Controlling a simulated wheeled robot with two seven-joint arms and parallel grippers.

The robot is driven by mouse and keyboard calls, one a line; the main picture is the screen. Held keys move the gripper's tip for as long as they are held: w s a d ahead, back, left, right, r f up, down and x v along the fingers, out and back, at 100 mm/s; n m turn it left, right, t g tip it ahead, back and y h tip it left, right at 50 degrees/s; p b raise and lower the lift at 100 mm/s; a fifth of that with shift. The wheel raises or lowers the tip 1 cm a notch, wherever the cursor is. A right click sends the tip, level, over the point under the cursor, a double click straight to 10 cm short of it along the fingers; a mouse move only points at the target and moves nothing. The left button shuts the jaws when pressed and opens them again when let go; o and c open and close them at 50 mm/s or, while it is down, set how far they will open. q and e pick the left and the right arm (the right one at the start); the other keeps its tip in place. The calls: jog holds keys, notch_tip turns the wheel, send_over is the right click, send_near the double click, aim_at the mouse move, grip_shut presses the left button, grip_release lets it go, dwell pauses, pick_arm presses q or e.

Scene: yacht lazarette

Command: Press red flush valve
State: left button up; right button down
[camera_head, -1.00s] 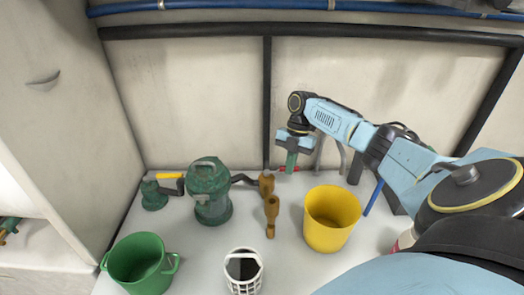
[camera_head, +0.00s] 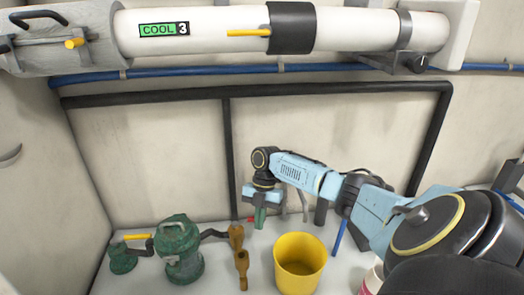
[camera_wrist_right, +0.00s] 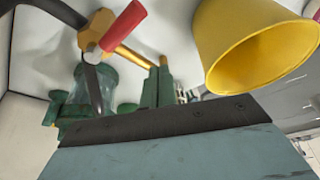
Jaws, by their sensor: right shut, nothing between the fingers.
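The red valve handle (camera_wrist_right: 123,26) shows in the right wrist view, on a brass fitting with a silver nut, at the upper left. In the head view only a small red piece (camera_head: 250,219) shows beside my right gripper, which partly hides it. My right gripper (camera_head: 260,218) points down, its green fingers shut and empty. In the wrist view its green fingertips (camera_wrist_right: 157,88) lie below and right of the red handle, apart from it in the picture; I cannot judge the depth. My left gripper is not in view.
A yellow bucket (camera_head: 300,250) stands right of the gripper. A green strainer housing (camera_head: 180,250), a smaller green fitting (camera_head: 122,260) and brass parts (camera_head: 241,268) stand to the left. Above runs a white pipe labelled COOL 3 (camera_head: 205,32). A blue hose (camera_head: 340,234) lies behind the bucket.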

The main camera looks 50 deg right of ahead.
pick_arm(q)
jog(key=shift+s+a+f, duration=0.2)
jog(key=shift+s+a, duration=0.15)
pick_arm(e)
jog(key=w+v, duration=0.1)
jog(key=v, duration=0.8)
jog(key=shift+w+a, duration=0.3)
jog(key=shift+a, duration=0.05)
